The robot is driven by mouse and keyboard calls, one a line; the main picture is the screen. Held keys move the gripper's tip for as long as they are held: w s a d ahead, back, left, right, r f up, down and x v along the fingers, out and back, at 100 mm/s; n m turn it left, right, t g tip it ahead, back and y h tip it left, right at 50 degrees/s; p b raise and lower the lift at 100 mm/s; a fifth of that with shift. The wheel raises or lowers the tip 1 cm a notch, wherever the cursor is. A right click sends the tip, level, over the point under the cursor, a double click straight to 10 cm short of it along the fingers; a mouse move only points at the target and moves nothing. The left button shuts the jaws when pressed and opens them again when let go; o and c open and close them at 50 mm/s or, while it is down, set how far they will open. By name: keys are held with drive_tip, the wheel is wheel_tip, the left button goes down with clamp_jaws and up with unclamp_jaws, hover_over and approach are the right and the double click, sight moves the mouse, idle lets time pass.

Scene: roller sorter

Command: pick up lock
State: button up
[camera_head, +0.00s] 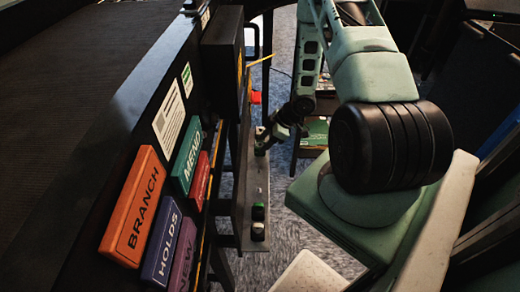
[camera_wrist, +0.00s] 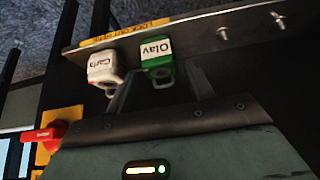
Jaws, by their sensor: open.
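In the wrist view, a green lock (camera_wrist: 160,58) labelled "Olav" hangs on a grey metal strip (camera_wrist: 190,32). A white lock (camera_wrist: 105,68) labelled "Carla" or similar, with some red on it, hangs just left of it. My gripper (camera_wrist: 160,78) is open, its fingers spread below and around the lower part of the green lock; I cannot tell whether they touch it. In the head view, my gripper (camera_head: 268,138) is at the far part of the strip.
Bare pegs (camera_wrist: 222,33) stand right of the green lock. A red switch handle (camera_wrist: 46,136) on a yellow plate is at lower left.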

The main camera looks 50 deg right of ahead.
drive_tip(key=x, duration=0.3)
drive_tip(key=shift+w+a+f, duration=0.1)
drive_tip(key=shift+w+f, duration=0.05)
drive_tip(key=c, duration=0.8)
drive_tip(key=shift+c, duration=0.2)
wheel_tip(320, 180, up, 10)
drive_tip(key=p, duration=0.2)
wheel_tip(320, 180, up, 5)
drive_tip(key=p, duration=0.5)
hover_over(260, 145)
drive_tip(key=shift+s+a+f+b, duration=0.2)
drive_tip(key=shift+s+a+b, duration=0.05)
drive_tip(key=shift+b, duration=0.05)
